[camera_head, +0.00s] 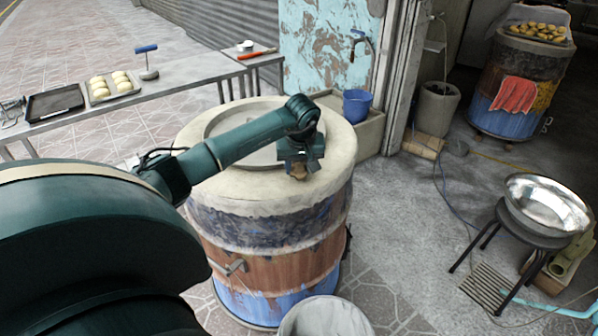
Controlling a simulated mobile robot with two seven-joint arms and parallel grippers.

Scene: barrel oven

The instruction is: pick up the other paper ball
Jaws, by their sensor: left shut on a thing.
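My left arm reaches in from the left over the barrel oven (272,240). My left gripper (299,166) points down above the pale rim at the oven's right front. It is shut on a small brownish paper ball (298,175), mostly hidden by the fingers. I cannot tell whether the ball touches the rim. The oven's round lid (237,122) lies on top, partly behind my arm. My right gripper is not in view.
A long metal table (190,77) at the left back carries a dark tray (55,104) and a tray of dough pieces (112,88). A round bin (326,318) stands in front of the oven. A stool with a metal bowl (547,204) stands at the right.

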